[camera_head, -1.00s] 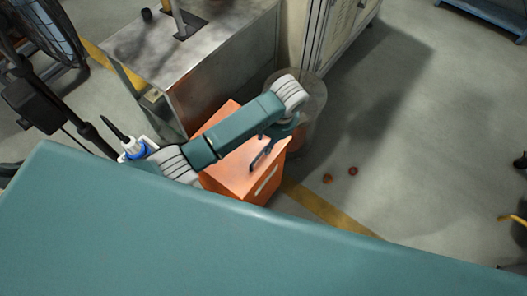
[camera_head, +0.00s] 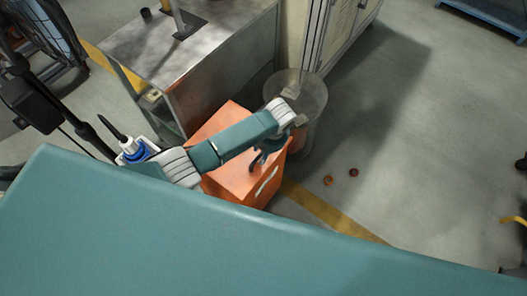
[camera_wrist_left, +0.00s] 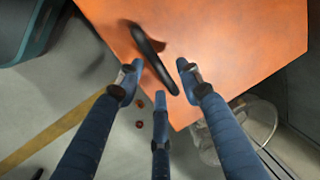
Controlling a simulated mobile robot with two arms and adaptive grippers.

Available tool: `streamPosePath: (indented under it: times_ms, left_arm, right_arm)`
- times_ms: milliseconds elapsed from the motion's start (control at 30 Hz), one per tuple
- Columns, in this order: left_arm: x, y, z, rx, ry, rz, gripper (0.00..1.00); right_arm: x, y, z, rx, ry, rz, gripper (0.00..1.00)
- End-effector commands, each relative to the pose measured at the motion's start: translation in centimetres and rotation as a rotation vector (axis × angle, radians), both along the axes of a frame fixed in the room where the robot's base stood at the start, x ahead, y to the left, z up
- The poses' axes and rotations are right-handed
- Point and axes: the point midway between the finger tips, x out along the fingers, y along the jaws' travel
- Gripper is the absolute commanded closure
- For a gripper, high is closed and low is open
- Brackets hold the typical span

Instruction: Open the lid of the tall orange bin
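The orange bin (camera_head: 222,127) stands on the floor beside a metal cabinet, with my left arm crossing above it. Its lid looks shut. In the left wrist view the orange lid (camera_wrist_left: 235,35) fills the upper part, with a black bar handle (camera_wrist_left: 153,58) on it. My left gripper (camera_head: 262,159) is over the front right part of the bin. In the left wrist view its three blue fingers are spread, and the left gripper (camera_wrist_left: 160,85) is open with the handle's near end between the fingertips. I cannot tell whether they touch it. My right gripper is out of view.
A clear round bin (camera_head: 312,104) stands just right of the orange bin. A metal cabinet (camera_head: 215,60) is behind it. Two small reddish round things (camera_head: 328,180) lie on the floor near a yellow line (camera_head: 330,212). The floor to the right is largely clear.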

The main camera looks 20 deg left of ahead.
Motion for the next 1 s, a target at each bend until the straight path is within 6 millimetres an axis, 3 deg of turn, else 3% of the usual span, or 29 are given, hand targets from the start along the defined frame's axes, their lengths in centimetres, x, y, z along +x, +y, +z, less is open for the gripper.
streamPosePath:
  times_ms: [67,267,667,867,1000]
  left_arm:
    - [0.0,0.0,0.0,0.000,0.000,0.000,0.63]
    - [0.0,0.0,0.0,0.000,0.000,0.000,1.00]
    - [0.1,0.3,1.1,-0.023,0.008,0.003,1.00]
    - [0.4,1.1,4.3,-0.106,0.037,0.005,1.00]
    - [0.8,2.1,7.5,-0.204,0.073,0.006,1.00]
  right_arm:
    - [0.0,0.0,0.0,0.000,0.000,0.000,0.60]
    - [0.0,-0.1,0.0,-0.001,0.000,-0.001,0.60]
    - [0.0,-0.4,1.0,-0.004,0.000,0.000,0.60]
    - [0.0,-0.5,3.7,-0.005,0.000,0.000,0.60]
    - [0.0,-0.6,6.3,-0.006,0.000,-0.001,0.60]
